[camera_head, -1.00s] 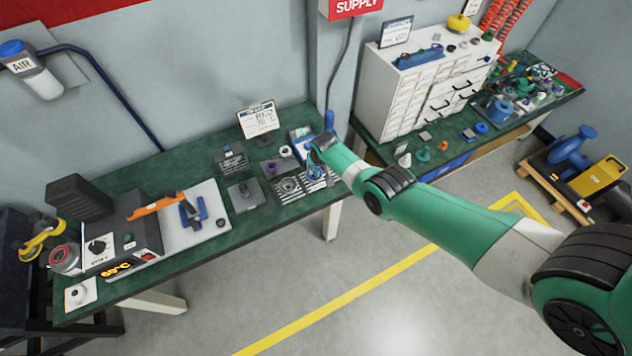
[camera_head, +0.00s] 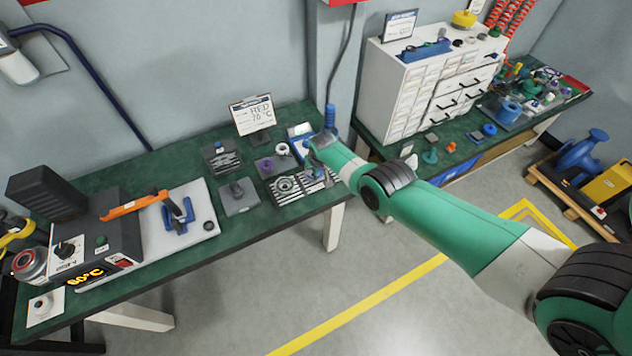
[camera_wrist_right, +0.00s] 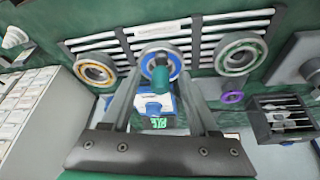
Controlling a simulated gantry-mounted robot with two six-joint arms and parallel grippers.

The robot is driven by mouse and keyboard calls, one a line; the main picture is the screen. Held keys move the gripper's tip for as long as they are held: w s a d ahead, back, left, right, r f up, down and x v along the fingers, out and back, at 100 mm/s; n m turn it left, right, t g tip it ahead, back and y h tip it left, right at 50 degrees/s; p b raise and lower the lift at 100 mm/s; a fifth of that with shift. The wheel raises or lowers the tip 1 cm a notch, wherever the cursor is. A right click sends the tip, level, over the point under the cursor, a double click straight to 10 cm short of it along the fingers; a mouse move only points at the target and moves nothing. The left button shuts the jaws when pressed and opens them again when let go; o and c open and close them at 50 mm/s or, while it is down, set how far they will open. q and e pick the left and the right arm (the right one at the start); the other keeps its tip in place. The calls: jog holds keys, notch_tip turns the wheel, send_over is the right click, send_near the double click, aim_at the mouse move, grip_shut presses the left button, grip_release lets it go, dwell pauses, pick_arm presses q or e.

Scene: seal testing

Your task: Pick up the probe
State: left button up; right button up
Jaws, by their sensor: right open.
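A small teal, knob-like piece (camera_wrist_right: 160,78), which seems to be the probe, shows between my right gripper's fingers in the right wrist view, in front of a blue-rimmed ring (camera_wrist_right: 161,57). My right gripper (camera_wrist_right: 160,88) is open, with a finger on either side of the piece. I cannot tell whether either finger touches it. In the head view my right gripper (camera_head: 312,166) is over the right end of the green bench, beside a slotted rack (camera_head: 318,182), and hides part of what lies below. My left gripper is out of view.
A blue instrument with a green display (camera_wrist_right: 157,122) stands close to the gripper. A sign (camera_head: 252,115) and small parts crowd the bench (camera_head: 165,262) there. A dark box reading 60°C (camera_head: 92,250) stands at left. A drawer cabinet (camera_head: 400,105) stands behind my right arm.

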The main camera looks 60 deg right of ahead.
jog(key=shift+r, duration=0.1)
grip_shut()
dwell(0.3)
jog(key=shift+r+p, duration=0.45)
jog(key=shift+p, duration=0.15)
notch_tip(320, 180, up, 4)
jog(key=p, duration=0.4)
jog(key=shift+s+a+f, duration=0.15)
jog(key=s+a+r+p, duration=0.8)
jog(key=s+a+p, duration=0.1)
jog(key=p, duration=1.2)
jog(key=shift+a+r, duration=0.15)
jog(key=shift+a, duration=0.4)
